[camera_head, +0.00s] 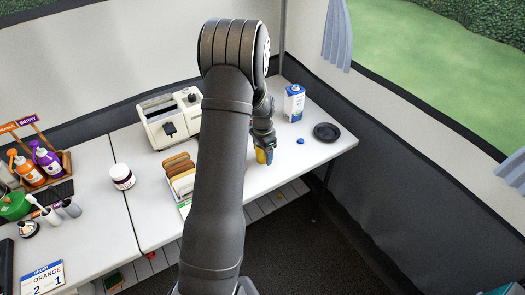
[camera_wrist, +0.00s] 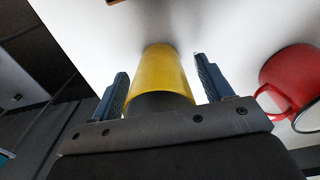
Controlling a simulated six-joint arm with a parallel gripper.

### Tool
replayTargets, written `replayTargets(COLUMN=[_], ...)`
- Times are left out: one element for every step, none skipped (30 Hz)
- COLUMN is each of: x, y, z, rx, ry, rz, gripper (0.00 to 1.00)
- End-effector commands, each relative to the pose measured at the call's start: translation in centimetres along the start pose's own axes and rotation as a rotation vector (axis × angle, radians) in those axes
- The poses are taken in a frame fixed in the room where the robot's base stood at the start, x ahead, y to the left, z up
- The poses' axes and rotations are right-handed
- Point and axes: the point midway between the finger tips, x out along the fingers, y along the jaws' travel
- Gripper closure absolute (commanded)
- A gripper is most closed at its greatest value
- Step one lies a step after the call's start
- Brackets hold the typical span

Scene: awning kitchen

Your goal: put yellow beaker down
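The yellow beaker (camera_wrist: 160,72) stands between the two fingers of my gripper (camera_wrist: 160,78) in the wrist view, with a narrow white gap showing beside it toward the right finger. My gripper is open around the beaker. In the head view, a small part of the yellow beaker (camera_head: 261,156) shows just below my gripper (camera_head: 265,150), low over the right part of the white table (camera_head: 285,165). Whether its base touches the table is hard to tell.
A red mug (camera_wrist: 288,78) is close on the right in the wrist view. In the head view, a carton (camera_head: 293,103), a small blue thing (camera_head: 300,141) and a dark plate (camera_head: 326,132) are to the right. A toaster-like appliance (camera_head: 170,120) and a bread rack (camera_head: 180,175) are left.

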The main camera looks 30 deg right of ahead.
Motion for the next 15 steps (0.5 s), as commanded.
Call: replayTargets(x=[0.0, 0.0, 0.0, 0.0, 0.0, -0.1, -0.3, -0.5, -0.9, -1.3, -1.8, -2.5, -3.1, -3.7, -4.6], y=[0.0, 0.0, 0.0, 0.0, 0.0, 0.0, 0.0, 0.0, 0.0, -0.1, -0.1, -0.1, -0.1, -0.1, -0.1], z=[0.0, 0.0, 0.0, 0.0, 0.0, 0.0, 0.0, 0.0, 0.0, 0.0, -0.1, -0.1, -0.1, -0.1, -0.1], rx=[0.0, 0.0, 0.0, 0.0, 0.0, 0.0, 0.0, 0.0, 0.0, 0.0, 0.0, 0.0, 0.0, 0.0, 0.0], ry=[0.0, 0.0, 0.0, 0.0, 0.0, 0.0, 0.0, 0.0, 0.001, 0.001, 0.002, 0.002, 0.002, 0.003, 0.003], rz=[0.0, 0.0, 0.0, 0.0, 0.0, 0.0, 0.0, 0.0, -0.001, -0.002, -0.003, -0.003, -0.003, -0.004, -0.003], gripper=[0.28, 0.28, 0.28, 0.28, 0.28, 0.28, 0.28, 0.28, 0.28, 0.28, 0.28, 0.28, 0.28, 0.28, 0.28])
